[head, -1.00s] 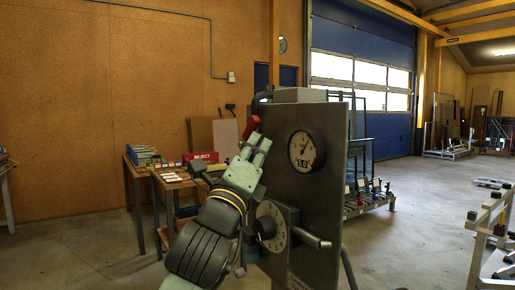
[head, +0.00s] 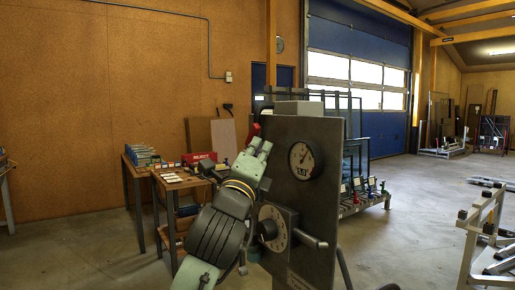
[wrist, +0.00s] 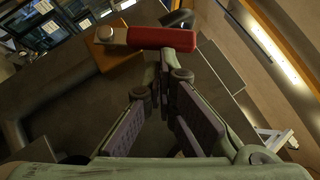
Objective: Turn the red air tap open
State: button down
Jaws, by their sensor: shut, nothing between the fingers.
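In the head view the red handle (head: 253,131) shows only partly, beside the upper left edge of the grey panel (head: 335,150). My gripper (wrist: 163,75) is shut and empty. Its fingertips are just below the red handle in the wrist view; whether they touch it I cannot tell. In the head view my gripper (head: 262,144) covers part of the handle. A round pressure gauge (head: 305,158) is on the panel.
A dial (head: 272,230) and a lever (head: 310,240) stick out of the panel below the gauge, close to my arm. A table (head: 170,182) with a red box (head: 199,158) stands behind on the left. A white frame rack (head: 485,235) is at right. Floor between is clear.

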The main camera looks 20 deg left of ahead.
aim_at(255, 133)
jog(key=shift+w+a+r+n+g+y+p, duration=0.25)
jog(key=shift+r+n+g+p, duration=0.2)
jog(key=shift+r+n+p, duration=0.3)
jog(key=shift+w+a+r+n+g+y+p, duration=0.2)
jog(key=shift+r+n+g+p, duration=0.25)
jog(key=shift+p, duration=0.4)
jog(key=shift+w+a+r+n+g+y+p, duration=0.15)
jog(key=shift+a+r+n+g+p, duration=0.15)
jog(key=shift+r+n+g+p, duration=0.35)
jog(key=shift+a, duration=0.1)
jog(key=shift+f, duration=0.1)
